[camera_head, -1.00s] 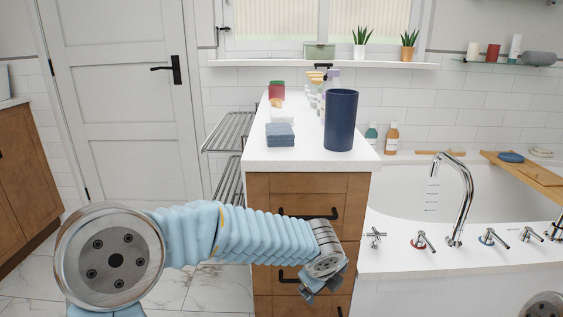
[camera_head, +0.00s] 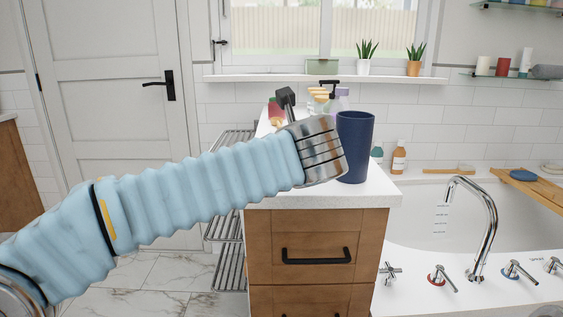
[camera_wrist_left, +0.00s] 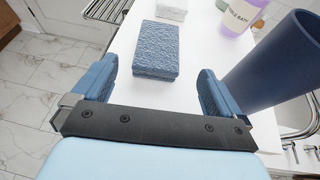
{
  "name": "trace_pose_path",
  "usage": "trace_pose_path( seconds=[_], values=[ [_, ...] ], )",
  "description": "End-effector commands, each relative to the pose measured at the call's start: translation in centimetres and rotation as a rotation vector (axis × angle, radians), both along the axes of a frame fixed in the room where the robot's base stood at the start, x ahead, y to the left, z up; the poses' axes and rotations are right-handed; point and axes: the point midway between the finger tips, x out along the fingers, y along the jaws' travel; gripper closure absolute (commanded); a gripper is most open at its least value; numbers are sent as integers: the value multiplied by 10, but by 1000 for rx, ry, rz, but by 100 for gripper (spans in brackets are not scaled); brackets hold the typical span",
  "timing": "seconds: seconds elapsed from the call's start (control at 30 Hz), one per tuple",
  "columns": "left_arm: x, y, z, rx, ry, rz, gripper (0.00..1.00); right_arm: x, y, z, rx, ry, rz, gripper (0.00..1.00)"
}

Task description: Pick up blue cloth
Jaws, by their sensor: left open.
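The blue cloth (camera_wrist_left: 156,50) is a folded, textured stack lying on the white countertop, seen in the left wrist view ahead of my left gripper. My left gripper (camera_wrist_left: 152,88) is open, with its two blue fingers apart and nothing between them. The cloth lies just beyond the fingertips, roughly centred between them. In the head view my left arm reaches over the counter and hides the cloth. The left gripper (camera_head: 287,100) shows there only in part, behind the wrist. My right gripper is not in view.
A tall dark blue cup (camera_head: 354,146) stands on the counter close to the right of my left wrist; it also shows in the left wrist view (camera_wrist_left: 272,62). A purple-white bottle (camera_wrist_left: 241,15) and a white item (camera_wrist_left: 172,9) stand behind the cloth. The counter (camera_head: 375,191) ends above wooden drawers (camera_head: 312,250).

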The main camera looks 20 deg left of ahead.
Motion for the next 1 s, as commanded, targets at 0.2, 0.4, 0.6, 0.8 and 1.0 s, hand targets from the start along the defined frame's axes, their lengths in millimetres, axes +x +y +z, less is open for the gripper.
trace_pose_path(
  seconds=[0.2, 0.4, 0.6, 0.8, 1.0],
  values=[
    [28, 11, -13, -1, 1, 1, 0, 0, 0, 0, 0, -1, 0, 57],
    [45, 20, -23, 0, 2, 1, 0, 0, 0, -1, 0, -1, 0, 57],
    [69, 31, -34, -2, 2, 0, 0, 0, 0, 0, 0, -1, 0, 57],
    [73, 32, -36, -2, 1, -1, 0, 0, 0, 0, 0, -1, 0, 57],
    [73, 32, -36, -2, 1, -1, 18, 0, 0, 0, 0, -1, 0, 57]
  ],
)
